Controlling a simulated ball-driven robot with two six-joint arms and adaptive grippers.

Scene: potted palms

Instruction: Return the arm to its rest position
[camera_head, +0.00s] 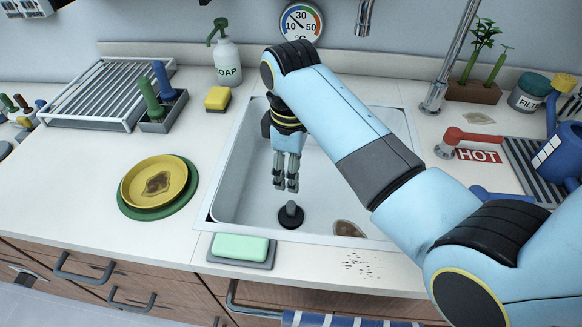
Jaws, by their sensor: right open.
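My right arm, light blue with dark joints, comes in from the lower right and reaches over the sink. Its right gripper (286,184) points down above the sink basin, open, with nothing between its fingers. A dark plug with an upright knob (291,214) stands on the basin floor just below the fingertips, apart from them as far as I can tell. The sink (232,185) is a pale basin with a brown stain near its front right. The arm hides part of the basin's right side. My left gripper is not in view.
A stained yellow plate (130,190) sits on a green one at left. A soap bottle (227,62), yellow sponge (218,98) and drying rack (85,95) stand behind. A faucet (437,95), red handle (470,138) and blue watering can (560,150) are at right.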

